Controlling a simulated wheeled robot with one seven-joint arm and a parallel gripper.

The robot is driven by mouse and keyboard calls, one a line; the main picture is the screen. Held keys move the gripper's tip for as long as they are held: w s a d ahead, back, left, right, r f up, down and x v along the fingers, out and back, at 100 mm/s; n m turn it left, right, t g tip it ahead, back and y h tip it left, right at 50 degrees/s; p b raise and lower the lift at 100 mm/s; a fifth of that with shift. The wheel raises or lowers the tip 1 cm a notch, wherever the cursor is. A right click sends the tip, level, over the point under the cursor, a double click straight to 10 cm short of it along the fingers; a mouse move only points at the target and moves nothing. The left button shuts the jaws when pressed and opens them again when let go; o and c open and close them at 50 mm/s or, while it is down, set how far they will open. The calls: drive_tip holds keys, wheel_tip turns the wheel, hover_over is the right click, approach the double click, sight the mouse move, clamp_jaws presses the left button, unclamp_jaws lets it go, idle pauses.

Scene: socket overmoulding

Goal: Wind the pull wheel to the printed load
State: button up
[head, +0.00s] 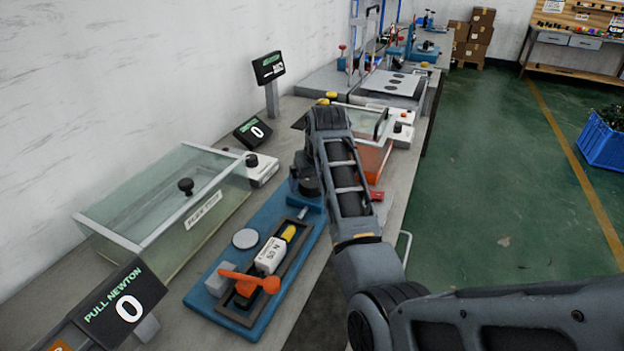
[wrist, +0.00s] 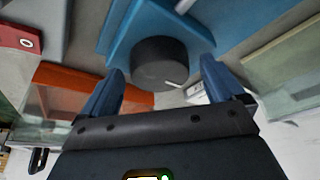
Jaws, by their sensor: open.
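The pull wheel is a dark round knob (head: 309,187) at the far end of the blue pull fixture (head: 222,316). In the wrist view the pull wheel (wrist: 160,60) has a pale mark on its rim. My gripper (wrist: 161,68) is open, with one blue finger on each side of the wheel; I cannot tell whether they touch it. In the head view my arm hides most of the gripper. The fixture holds a white block (head: 270,255) with a printed load, its figure unclear to me, and an orange lever (head: 250,281). The PULL NEWTON display (head: 118,306) reads 0.
A glass-walled tank (head: 160,205) stands left of the fixture. A second display (head: 253,131) reading 0 stands behind. An orange, glass-topped box (head: 372,160) sits just beyond my gripper. The green floor at right is mostly clear, with a blue crate (head: 603,143).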

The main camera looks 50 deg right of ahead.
drive_tip(key=shift+f, duration=0.1)
drive_tip(key=c, duration=1)
